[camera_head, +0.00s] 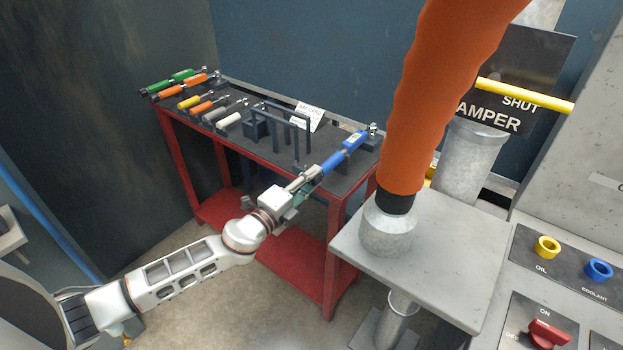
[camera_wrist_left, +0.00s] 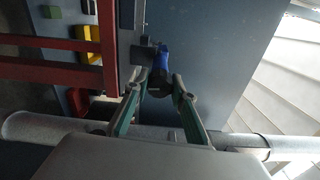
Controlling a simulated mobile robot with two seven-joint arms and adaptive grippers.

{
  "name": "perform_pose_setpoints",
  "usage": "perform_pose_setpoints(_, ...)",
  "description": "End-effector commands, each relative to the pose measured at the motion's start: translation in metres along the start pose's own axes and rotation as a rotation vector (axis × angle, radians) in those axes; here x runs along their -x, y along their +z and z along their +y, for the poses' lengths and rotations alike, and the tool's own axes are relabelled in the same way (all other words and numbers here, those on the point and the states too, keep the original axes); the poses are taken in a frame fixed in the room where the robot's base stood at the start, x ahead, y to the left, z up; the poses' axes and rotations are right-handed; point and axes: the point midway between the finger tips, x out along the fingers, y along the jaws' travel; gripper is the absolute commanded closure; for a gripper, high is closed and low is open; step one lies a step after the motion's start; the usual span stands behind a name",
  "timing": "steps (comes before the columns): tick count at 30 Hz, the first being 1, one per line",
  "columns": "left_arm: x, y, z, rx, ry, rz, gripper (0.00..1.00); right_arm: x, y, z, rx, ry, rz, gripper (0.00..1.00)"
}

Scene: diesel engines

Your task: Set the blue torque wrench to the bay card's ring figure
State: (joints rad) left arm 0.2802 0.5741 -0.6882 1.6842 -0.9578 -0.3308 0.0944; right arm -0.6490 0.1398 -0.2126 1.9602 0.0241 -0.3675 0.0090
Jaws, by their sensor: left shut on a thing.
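The blue torque wrench (camera_head: 345,151) lies at the near right corner of the tool table, its square-drive head pointing to the back right. My left gripper (camera_head: 311,176) reaches in from the lower left and is shut on the wrench's near end. In the left wrist view the fingers (camera_wrist_left: 160,88) close around a dark end piece, with the blue body (camera_wrist_left: 162,62) beyond it. The wrench's scale cannot be read. The white bay card (camera_head: 310,116) stands at the table's back; its figures are too small to read. My right gripper is not in view.
The red table (camera_head: 333,250) holds several other wrenches with green, orange, yellow, grey and white handles at the left. A dark frame stand (camera_head: 290,125) is beside the blue wrench. An orange hose (camera_head: 440,90) and a grey pedestal (camera_head: 440,255) stand close on the right.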

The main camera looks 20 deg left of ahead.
Motion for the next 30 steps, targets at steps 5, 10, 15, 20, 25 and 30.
perform_pose_setpoints(5,0.0003,-0.0002,0.0003,-0.145,0.001,0.0,0.97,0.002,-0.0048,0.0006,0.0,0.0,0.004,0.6)
perform_pose_setpoints(10,0.0002,-0.0002,0.0004,-0.252,0.001,0.0,0.97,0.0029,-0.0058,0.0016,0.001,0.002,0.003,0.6)
perform_pose_setpoints(15,0.0001,-0.0003,0.0002,-0.325,0.001,0.0,0.97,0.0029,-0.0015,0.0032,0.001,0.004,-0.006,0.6)
perform_pose_setpoints(20,0.0001,-0.0004,0.0002,-0.362,0.001,0.0,0.97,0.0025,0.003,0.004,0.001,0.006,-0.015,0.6)
perform_pose_setpoints(25,0.0001,-0.0005,0.0003,-0.378,0.0,0.001,0.97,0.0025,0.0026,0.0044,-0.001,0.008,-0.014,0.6)
perform_pose_setpoints(30,0.0001,-0.0005,0.0003,-0.379,0.001,0.001,0.97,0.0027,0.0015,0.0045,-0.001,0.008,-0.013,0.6)
